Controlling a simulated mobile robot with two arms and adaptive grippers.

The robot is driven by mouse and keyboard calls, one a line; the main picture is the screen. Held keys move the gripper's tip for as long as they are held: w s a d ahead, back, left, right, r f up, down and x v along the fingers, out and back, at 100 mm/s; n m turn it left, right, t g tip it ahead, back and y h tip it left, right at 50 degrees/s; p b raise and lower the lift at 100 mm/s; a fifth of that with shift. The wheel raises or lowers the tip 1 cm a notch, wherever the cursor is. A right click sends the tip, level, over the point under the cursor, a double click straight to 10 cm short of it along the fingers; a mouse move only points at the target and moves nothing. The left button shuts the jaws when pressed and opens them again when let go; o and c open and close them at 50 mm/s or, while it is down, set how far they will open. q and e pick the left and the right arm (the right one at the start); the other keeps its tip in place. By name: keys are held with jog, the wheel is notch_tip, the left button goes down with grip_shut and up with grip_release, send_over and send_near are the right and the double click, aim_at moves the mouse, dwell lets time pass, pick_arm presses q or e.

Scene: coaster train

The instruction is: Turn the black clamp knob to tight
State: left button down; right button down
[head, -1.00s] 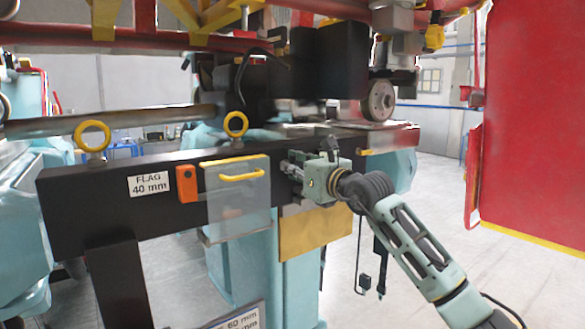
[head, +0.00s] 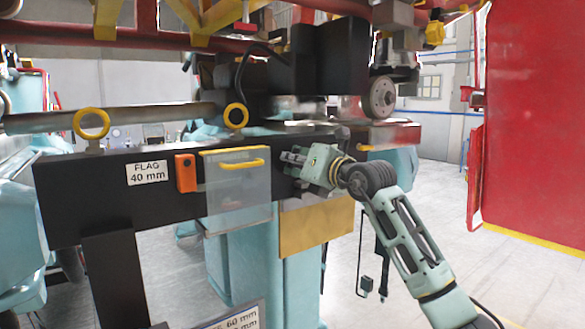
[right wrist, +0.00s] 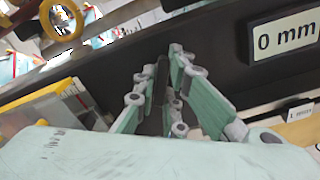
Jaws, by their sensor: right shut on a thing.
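My right gripper (head: 290,160) is at the front face of the black beam (head: 110,205), just right of the clear panel with a yellow handle (head: 242,164). In the right wrist view its fingers (right wrist: 166,68) are closed in on a dark piece (right wrist: 160,85) between them, which I take as the black clamp knob. The knob is mostly hidden by the fingers and blends with the black beam behind it, so its turn angle cannot be read. My left gripper is not in view.
An orange box (head: 185,173) and a "FLAG 40 mm" label (head: 147,172) are on the beam. Yellow ring bolts (head: 236,116) stand on top. A tan plate (head: 316,228) hangs below the gripper. A red panel (head: 530,120) stands at the right, with open floor before it.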

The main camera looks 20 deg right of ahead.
jog(key=m, duration=0.6)
jog(key=shift+m+b, duration=0.3)
jog(key=shift+b, duration=0.1)
jog(key=m, duration=0.4)
jog(key=shift+p, duration=0.4)
jog(key=shift+m, duration=1)
jog(key=shift+f, duration=0.15)
jog(key=c, duration=1.8)
grip_release()
jog(key=shift+p, duration=0.3)
jog(key=shift+c, duration=0.2)
jog(key=shift+s+r, duration=0.1)
jog(key=shift+r, duration=0.1)
jog(key=v, duration=1.1)
jog(key=shift+s+d, duration=0.15)
jog(key=shift+s, duration=0.25)
